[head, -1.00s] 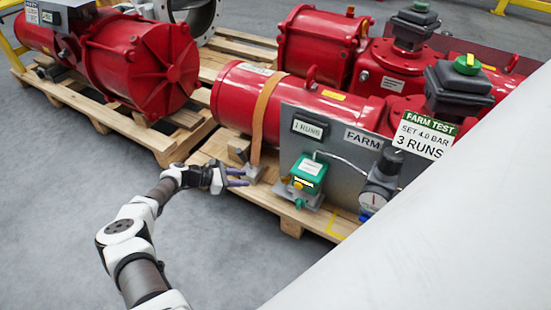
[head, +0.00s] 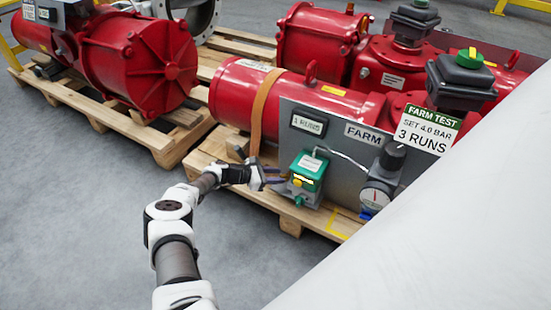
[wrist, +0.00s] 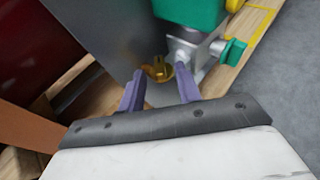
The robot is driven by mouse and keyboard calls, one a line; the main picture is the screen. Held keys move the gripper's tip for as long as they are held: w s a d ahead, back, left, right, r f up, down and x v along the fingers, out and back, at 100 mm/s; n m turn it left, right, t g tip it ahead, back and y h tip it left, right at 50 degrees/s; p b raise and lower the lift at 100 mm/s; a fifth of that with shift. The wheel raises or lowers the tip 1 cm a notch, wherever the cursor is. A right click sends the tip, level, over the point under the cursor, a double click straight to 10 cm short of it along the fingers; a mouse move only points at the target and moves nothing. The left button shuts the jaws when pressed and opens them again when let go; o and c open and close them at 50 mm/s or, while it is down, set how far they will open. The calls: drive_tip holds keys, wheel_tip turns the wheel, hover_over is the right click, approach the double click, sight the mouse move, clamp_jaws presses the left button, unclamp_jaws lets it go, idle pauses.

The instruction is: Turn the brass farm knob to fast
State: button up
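The brass knob (wrist: 157,70) shows in the wrist view on the side of a grey block below a green housing (wrist: 190,10). My gripper (wrist: 160,79) is open, with its two purple fingers apart and their tips on either side of the knob. Whether either finger touches it I cannot tell. In the head view my gripper (head: 279,178) is at the left side of the green unit (head: 309,168), which has a yellow part (head: 298,182) low on its front. The brass knob is not clear there. No fast or slow marking is readable.
A grey panel (head: 345,158) stands behind, with a counter (head: 309,123) reading 1 RUNS and a gauge (head: 377,192). A sign (head: 427,130) reads FARM TEST, SET 4.0 BAR, 3 RUNS. Red actuators (head: 290,88) sit on wooden pallets (head: 205,160). The floor at left is clear.

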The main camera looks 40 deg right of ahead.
drive_tip(key=shift+d, duration=0.1)
clamp_jaws()
drive_tip(key=shift+s+r+p, duration=0.1)
drive_tip(key=shift+p, duration=0.4)
drive_tip(key=p, duration=0.1)
drive_tip(key=n+t+p, duration=0.2)
drive_tip(key=shift+s+r+h, duration=0.25)
drive_tip(key=shift+h, duration=0.15)
drive_tip(key=n+t+p, duration=0.1)
drive_tip(key=p, duration=0.1)
drive_tip(key=n+t+p, duration=0.1)
drive_tip(key=t+p, duration=0.1)
drive_tip(key=shift+s+n, duration=0.4)
drive_tip(key=n+t+p, duration=0.2)
drive_tip(key=t+p, duration=0.1)
drive_tip(key=shift+s+f, duration=0.1)
drive_tip(key=shift+s, duration=0.3)
drive_tip(key=shift+s+d+f+n+t+y+p, duration=0.15)
drive_tip(key=shift+n+t+y+p, duration=0.3)
drive_tip(key=shift+n+t, duration=0.5)
drive_tip(key=shift+s+a+f+n+t+y+p, duration=0.15)
drive_tip(key=shift+n+t+y+p, duration=0.25)
drive_tip(key=shift+n+t, duration=0.5)
drive_tip(key=shift+d+n+t+y, duration=0.1)
drive_tip(key=shift+n+t+y, duration=0.15)
